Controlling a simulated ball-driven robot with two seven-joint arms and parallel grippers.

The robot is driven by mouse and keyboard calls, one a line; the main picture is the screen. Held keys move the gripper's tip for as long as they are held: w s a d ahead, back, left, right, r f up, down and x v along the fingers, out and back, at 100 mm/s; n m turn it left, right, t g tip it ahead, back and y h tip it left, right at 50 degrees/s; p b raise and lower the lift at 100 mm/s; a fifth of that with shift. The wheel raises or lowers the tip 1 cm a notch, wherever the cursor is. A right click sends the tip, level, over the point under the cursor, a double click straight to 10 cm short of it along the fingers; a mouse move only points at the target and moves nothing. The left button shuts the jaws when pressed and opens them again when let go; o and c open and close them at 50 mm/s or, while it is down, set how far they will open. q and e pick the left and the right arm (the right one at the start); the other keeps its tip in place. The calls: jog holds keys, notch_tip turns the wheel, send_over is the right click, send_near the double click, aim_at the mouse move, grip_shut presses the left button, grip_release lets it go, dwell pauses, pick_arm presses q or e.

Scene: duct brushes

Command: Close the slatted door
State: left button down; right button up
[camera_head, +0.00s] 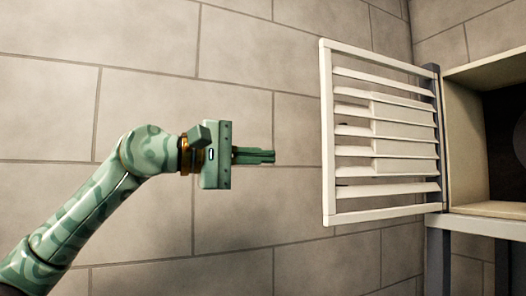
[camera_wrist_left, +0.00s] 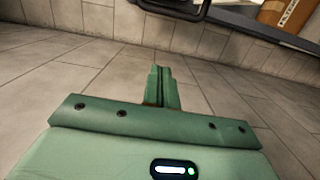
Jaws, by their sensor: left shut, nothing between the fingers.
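The slatted door (camera_head: 379,204) is a white frame with several horizontal slats in the head view. It stands open, swung out to the left from its hinge side at the right, next to the box opening. My left gripper (camera_head: 273,156) is shut and empty, to the left of the door's free edge, with a gap between them in the picture. Its fingers point right, toward the door. The left wrist view shows the same shut fingers (camera_wrist_left: 162,72). The door cannot be made out for sure in the left wrist view. My right gripper is not in view.
A pale box (camera_head: 466,150) with a dark round thing inside stands at the right on a grey frame (camera_head: 438,250). A tiled wall (camera_head: 240,60) lies behind. An orange-brown item (camera_wrist_left: 285,14) shows at the top right of the left wrist view. Space around my left gripper looks free.

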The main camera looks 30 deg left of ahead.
pick_arm(q)
jog(key=w+d+p, duration=0.3)
jog(key=d, duration=0.5)
jog(key=shift+d, duration=0.2)
jog(key=shift+w, duration=0.1)
